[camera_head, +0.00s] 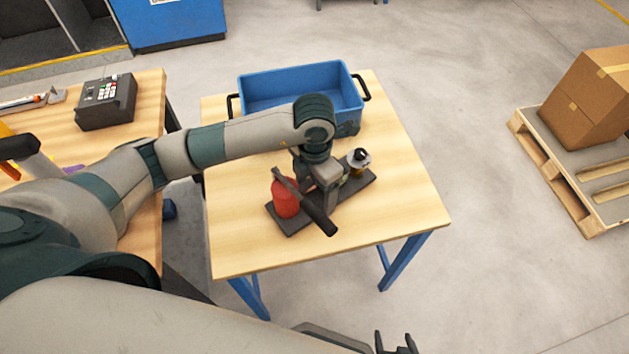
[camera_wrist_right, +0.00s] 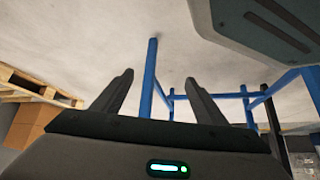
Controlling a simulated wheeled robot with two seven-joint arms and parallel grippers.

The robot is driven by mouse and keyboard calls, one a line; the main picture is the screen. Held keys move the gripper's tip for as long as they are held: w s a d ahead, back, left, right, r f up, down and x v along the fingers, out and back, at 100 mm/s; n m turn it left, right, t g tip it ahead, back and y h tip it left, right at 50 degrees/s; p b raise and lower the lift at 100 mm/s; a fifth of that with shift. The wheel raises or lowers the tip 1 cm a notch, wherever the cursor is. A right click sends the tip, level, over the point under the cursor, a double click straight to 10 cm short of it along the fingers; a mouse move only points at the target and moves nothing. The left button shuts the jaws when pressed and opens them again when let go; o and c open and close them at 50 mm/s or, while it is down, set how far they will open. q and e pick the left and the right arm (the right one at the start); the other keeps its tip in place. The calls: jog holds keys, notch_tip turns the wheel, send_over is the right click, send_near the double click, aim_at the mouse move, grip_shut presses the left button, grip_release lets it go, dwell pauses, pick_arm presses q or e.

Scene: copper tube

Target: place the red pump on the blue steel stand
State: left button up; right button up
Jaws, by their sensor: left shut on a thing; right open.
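The red pump (camera_head: 286,201) has a red cylinder, a long dark lever and a round fitting on a dark base plate. It is over the wooden top of the stand (camera_head: 235,240), which has blue steel legs. I cannot tell whether the plate touches the top. My left gripper (camera_head: 328,190) reaches down from above and is shut on the pump near the middle of its plate; the fingers partly hide the grip. My right gripper (camera_head: 396,344) is open and empty at the bottom edge, away from the stand. Its spread fingers show in the right wrist view (camera_wrist_right: 158,88), with blue legs beyond.
A blue crate (camera_head: 252,85) with black handles is on the stand's back part, behind the pump. A wooden bench (camera_head: 145,125) on the left holds a dark keypad device (camera_head: 106,103). A pallet (camera_head: 567,185) with cardboard boxes (camera_head: 590,98) is at right.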

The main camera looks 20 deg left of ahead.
pick_arm(q)
jog(key=shift+w+f, duration=0.1)
pick_arm(e)
jog(key=shift+w+a, duration=0.15)
jog(key=shift+a, duration=0.2)
pick_arm(q)
jog(key=shift+f, duration=0.1)
jog(key=o, duration=1.7)
jog(key=shift+f, duration=0.15)
jog(key=o, duration=0.4)
jog(key=shift+r, duration=0.2)
pick_arm(e)
jog(key=shift+s+d, duration=0.55)
jog(key=shift+d, duration=0.05)
